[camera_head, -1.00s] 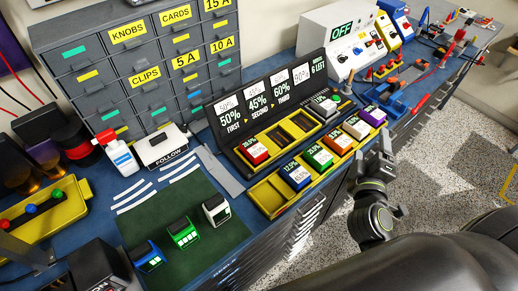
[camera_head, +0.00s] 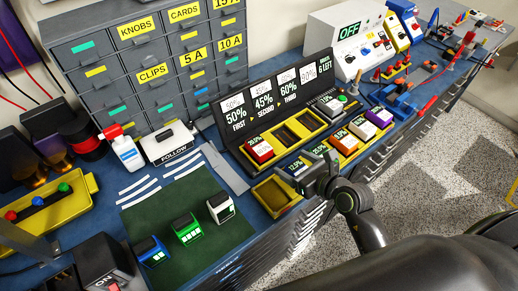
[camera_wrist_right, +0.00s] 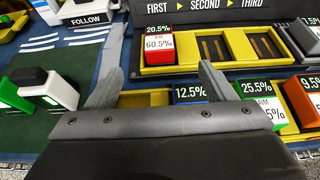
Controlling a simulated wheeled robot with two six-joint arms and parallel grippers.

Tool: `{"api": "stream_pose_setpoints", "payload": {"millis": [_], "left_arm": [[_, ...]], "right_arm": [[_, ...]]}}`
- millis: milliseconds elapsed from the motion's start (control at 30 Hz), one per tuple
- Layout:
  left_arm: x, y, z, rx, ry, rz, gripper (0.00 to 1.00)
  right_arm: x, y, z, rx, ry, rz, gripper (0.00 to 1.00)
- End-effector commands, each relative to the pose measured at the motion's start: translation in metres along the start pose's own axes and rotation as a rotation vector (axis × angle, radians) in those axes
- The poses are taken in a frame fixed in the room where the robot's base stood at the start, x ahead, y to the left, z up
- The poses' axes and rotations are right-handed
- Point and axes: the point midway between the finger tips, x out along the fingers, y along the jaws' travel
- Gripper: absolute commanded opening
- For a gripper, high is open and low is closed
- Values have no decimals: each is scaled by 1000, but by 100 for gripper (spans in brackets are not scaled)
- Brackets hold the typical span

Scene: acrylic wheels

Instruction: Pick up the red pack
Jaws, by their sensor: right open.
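The red pack (camera_head: 259,150) has a white label face and sits in the left slot of the rear yellow tray (camera_head: 287,143). My left gripper is not in view.
The front yellow tray (camera_head: 277,205) has an empty left slot. Orange (camera_head: 345,141) and purple (camera_head: 379,116) packs stand to the right of my gripper. The black sign (camera_head: 275,92) rises behind the rear tray. A green mat (camera_head: 190,250) with several small blocks lies at the left.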

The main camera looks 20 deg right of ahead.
Motion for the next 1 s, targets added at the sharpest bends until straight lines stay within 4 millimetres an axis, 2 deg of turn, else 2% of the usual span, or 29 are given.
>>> {"api": "stream_pose_setpoints", "payload": {"millis": [700,1000], "left_arm": [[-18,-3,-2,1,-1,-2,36],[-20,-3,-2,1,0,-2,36]], "right_arm": [[106,0,0,-2,2,1,76],[122,1,-1,-1,3,0,76]]}}
